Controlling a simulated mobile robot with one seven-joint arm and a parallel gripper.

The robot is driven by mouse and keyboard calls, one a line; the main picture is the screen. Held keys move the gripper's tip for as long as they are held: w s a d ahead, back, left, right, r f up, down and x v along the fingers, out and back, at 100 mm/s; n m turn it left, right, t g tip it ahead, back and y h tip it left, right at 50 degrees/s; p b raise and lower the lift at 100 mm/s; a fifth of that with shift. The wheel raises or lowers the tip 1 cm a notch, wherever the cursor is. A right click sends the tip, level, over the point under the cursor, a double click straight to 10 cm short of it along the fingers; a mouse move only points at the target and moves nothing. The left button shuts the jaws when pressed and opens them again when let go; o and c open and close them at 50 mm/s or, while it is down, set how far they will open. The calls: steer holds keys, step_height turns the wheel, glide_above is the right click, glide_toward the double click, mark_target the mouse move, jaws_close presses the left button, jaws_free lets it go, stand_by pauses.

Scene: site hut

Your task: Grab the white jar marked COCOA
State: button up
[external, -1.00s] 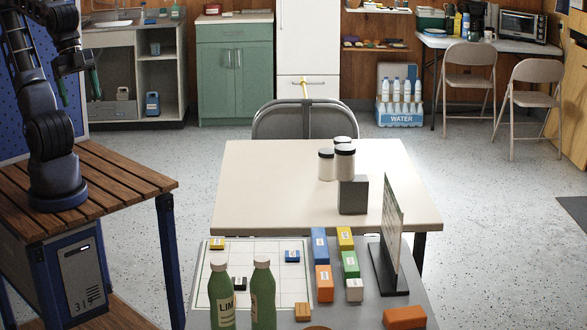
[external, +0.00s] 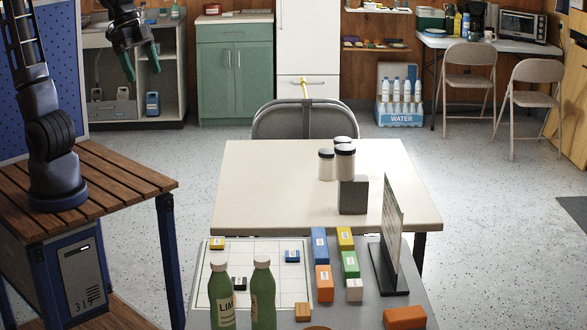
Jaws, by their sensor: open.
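Three white jars with dark lids stand close together on the cream table (external: 260,185). One is the left jar (external: 326,166), one the front right jar (external: 345,166), and the rear jar (external: 342,140) is mostly hidden behind it. No lettering is readable on them, so I cannot tell which is marked COCOA. My gripper (external: 141,72) is open and empty, with green fingers pointing down. It is in the air at upper left, well to the left of the jars and higher in the picture.
A dark grey block (external: 353,196) stands just in front of the jars. Nearer are an upright board (external: 392,225), two green bottles (external: 263,294), and several coloured blocks (external: 320,246). A folding chair (external: 300,121) is behind the table. The table's left part is clear.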

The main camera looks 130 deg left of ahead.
steer(key=w+a+f+n+g+y, duration=0.1)
steer(key=w+a+n, duration=0.2)
steer(key=w+a, duration=0.85)
steer(key=w+a+f+n+y, duration=0.1)
steer(key=w+a+f+n, duration=0.15)
steer(key=a, duration=1.85)
steer(key=s+a+f+n+g, duration=0.15)
steer(key=a+f, duration=0.25)
steer(key=a, duration=0.8)
steer(key=a+f+n, duration=0.2)
steer(key=a+f, duration=0.2)
steer(key=a, duration=0.7)
steer(key=n+g+y, duration=0.2)
steer(key=n, duration=0.3)
glide_toward(342, 139)
steer(key=shift+x, duration=5.15)
steer(key=shift+w, duration=0.15)
steer(key=shift+c, duration=0.4)
